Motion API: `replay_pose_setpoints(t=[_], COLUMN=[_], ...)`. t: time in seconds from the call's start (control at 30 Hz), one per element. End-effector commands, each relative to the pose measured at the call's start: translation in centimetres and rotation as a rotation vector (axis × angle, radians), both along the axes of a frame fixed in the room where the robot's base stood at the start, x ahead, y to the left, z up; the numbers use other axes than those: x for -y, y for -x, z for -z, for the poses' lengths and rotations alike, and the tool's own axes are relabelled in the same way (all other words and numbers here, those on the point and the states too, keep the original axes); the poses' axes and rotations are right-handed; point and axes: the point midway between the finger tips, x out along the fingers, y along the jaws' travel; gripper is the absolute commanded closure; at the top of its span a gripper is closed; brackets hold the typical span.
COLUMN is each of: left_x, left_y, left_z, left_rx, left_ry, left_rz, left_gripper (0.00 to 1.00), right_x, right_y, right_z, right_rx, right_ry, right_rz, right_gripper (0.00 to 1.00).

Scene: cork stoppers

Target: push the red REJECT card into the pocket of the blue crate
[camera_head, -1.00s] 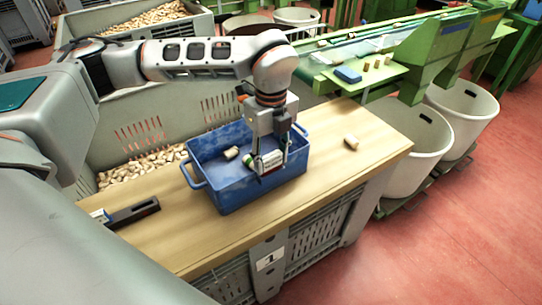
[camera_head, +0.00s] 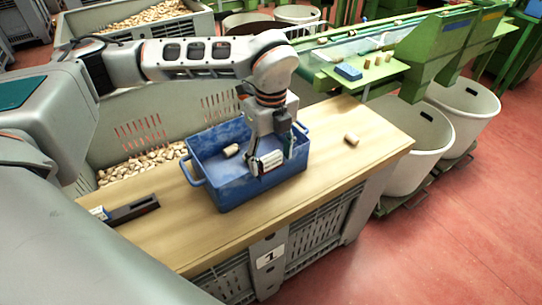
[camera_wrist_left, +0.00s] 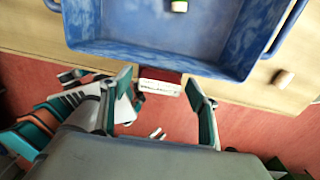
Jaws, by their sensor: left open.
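The blue crate (camera_head: 238,195) stands on the wooden table; its inside also shows in the left wrist view (camera_wrist_left: 150,35). The card (camera_wrist_left: 160,82), red above and white below with dark lettering, is at the crate's rim. It also shows small in the head view (camera_head: 271,160). How deep it sits in the pocket I cannot tell. My left gripper (camera_head: 272,164) reaches down at the crate. Its fingers are open, one on each side of the card in the left wrist view (camera_wrist_left: 161,100), with gaps between. My right gripper is not in view.
One cork (camera_head: 231,150) lies in the crate and another (camera_head: 351,139) on the table to its right. A dark holder (camera_head: 133,210) lies on the table at left. White bins (camera_head: 415,150) and a green conveyor stand beyond the table's right end.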

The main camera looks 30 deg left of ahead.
Motion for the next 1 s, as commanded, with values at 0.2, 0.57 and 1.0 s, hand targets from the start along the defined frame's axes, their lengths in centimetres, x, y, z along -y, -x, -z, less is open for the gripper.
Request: replay_pose_setpoints(t=[0.2,0.57,1.0], left_x=[0.0,0.0,0.0], left_y=[-0.1,-0.1,0.0], left_z=[-0.5,-7.0,-12.0], left_rx=[0.001,0.004,0.001], left_ry=[0.000,0.000,0.000], left_rz=[0.000,-0.001,0.000], left_gripper=[0.40,0.40,0.40], right_x=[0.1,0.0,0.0], right_y=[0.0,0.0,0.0], right_z=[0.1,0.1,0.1], right_rx=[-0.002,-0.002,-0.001], right_ry=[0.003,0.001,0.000], right_rz=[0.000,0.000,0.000], right_gripper=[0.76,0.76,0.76])
